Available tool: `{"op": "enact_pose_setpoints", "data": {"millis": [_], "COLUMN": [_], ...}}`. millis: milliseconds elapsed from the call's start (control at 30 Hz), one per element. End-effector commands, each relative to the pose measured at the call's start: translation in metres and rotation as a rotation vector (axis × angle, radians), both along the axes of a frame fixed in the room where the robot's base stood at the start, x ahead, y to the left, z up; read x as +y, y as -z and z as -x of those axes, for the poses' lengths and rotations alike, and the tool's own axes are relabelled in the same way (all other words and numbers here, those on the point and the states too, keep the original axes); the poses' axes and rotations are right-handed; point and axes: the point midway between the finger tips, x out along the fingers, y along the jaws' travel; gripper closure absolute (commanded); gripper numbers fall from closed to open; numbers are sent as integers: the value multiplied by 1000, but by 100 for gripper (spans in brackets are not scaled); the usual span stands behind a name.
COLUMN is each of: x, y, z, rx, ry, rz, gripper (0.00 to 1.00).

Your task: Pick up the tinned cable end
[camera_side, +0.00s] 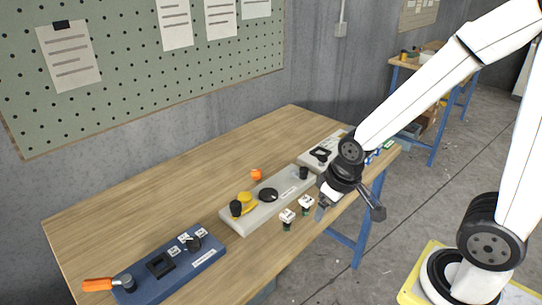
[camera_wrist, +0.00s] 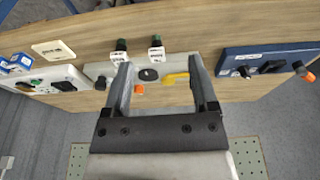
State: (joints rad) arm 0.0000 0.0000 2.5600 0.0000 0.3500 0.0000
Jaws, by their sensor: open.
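Two small dark green and black pieces with white labels stand side by side near the front edge of the table, the left one (camera_side: 287,217) and the right one (camera_side: 306,205). They also show in the wrist view, one (camera_wrist: 121,47) at the left finger's tip and one (camera_wrist: 156,46) between the fingers' lines. The labels are too small to read, so I cannot tell which, if either, is the tinned cable end. My gripper (camera_side: 349,211) is open and empty, above the table's front edge, right of both pieces. Its fingers (camera_wrist: 160,62) also show in the wrist view.
A grey panel (camera_side: 235,222) with a black knob and yellow part lies behind the pieces. An orange piece (camera_side: 256,174) is behind it. A blue panel (camera_side: 205,262) with an orange handle is at left, a white panel (camera_side: 318,150) at right. The table's back left is clear.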

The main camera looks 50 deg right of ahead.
Motion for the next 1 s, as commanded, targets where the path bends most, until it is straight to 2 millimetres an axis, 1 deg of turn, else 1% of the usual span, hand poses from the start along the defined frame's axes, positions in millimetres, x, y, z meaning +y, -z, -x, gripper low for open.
{"op": "enact_pose_setpoints", "data": {"millis": [233,367,467,733,1000], "x": [-2,-6,-12,-33,-45], "y": [2,8,16,46,77], "z": [-2,-8,-16,-43,-63], "rx": [-7,-29,-63,-205,-364], "ry": [-2,-12,-25,-98,-183], "rz": [4,14,29,68,71], "gripper": [25,25,25,25,25]}}
